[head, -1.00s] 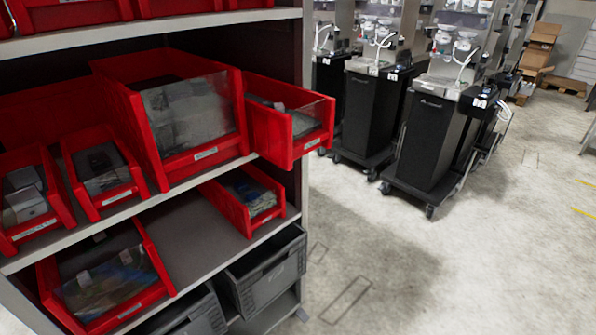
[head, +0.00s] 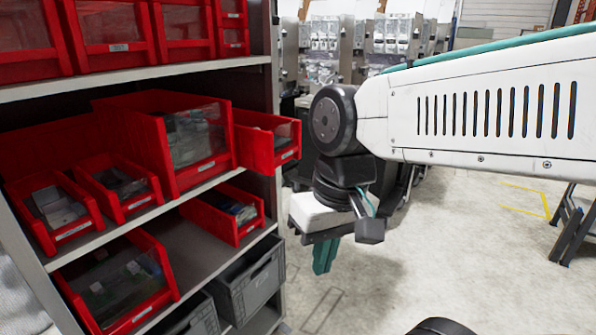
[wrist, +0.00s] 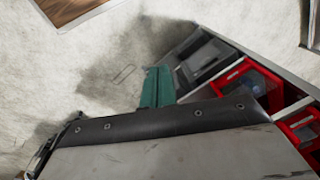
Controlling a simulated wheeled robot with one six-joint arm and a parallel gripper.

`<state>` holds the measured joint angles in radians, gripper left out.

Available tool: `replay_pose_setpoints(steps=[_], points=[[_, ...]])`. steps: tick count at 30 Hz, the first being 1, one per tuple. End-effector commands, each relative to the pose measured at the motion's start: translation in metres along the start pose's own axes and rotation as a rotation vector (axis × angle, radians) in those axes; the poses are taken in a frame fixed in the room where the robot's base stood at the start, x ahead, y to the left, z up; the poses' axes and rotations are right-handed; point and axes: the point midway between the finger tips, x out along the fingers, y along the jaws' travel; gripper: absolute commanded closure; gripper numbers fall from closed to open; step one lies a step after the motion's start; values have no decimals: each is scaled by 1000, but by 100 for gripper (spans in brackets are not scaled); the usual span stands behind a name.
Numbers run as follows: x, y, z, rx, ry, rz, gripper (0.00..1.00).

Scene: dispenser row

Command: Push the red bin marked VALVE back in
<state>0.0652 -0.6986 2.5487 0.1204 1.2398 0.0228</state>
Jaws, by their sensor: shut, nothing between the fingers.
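A red bin (head: 268,140) at the right end of the middle shelf juts out past the shelf's front edge, farther than its neighbours. It has a clear front and a small white label, too small to read, so I cannot confirm the word VALVE. My gripper (head: 325,256) hangs right of the shelf, lower than this bin and apart from it. Its teal fingers are together, pointing down and empty. The fingers also show in the wrist view (wrist: 157,86), beside the rack's front. I cannot tell which bin the red one in the wrist view (wrist: 248,82) is.
Other red bins stand on the rack, including a large one (head: 190,140) left of the jutting bin and a smaller one (head: 232,215) below. A grey crate (head: 250,285) sits at the bottom. Machines stand behind my arm. The floor (head: 400,290) right of the rack is open.

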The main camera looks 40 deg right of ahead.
Motion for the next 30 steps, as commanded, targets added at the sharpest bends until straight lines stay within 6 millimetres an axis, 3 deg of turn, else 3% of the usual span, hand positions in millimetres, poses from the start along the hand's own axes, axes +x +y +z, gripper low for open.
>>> replay_pose_setpoints(steps=[5, 8, 11, 14, 15, 19, 21, 24, 27, 30], points=[[13, -28, -36, 418, -171, -321, 100], [13, -37, -76, 715, -260, -556, 100], [8, -28, -127, 1011, -331, -800, 100], [3, 5, -182, 1303, -379, -1058, 100], [2, 24, -203, 1413, -391, -1161, 100], [1, 98, -254, 1712, -401, -1475, 100], [3, 135, -268, 1822, -392, -1607, 100], [6, 173, -279, 1921, -377, -1741, 100], [8, 194, -284, 1972, -366, -1817, 100], [9, 200, -290, 1990, -361, -1845, 100]])
